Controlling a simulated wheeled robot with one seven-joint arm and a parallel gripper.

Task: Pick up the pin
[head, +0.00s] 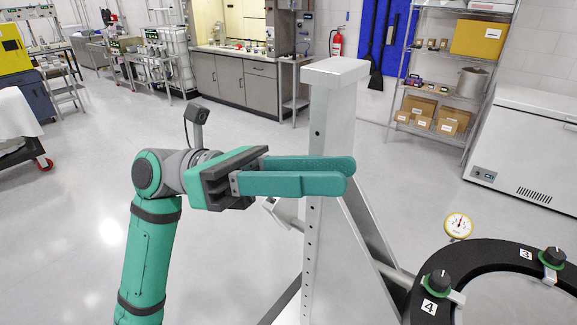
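My gripper (350,174) is at the middle of the head view, with its two long teal fingers pointing right. The fingers look apart, and the textured inner face of the far one shows above the near one. I see nothing held between them. The fingers cross in front of the upper part of a pale grey upright post (318,122) of the fixture. I cannot tell from this view whether they touch it. The post has a column of small dark holes. I cannot make out a separate pin; it may be hidden or too small.
A black ring fixture (418,302) with numbered clamps and a dial gauge (458,225) stands at the lower right. A slanted brace (368,232) runs down behind the post. A white chest freezer (525,150) and shelves stand behind. The floor left of the post is clear.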

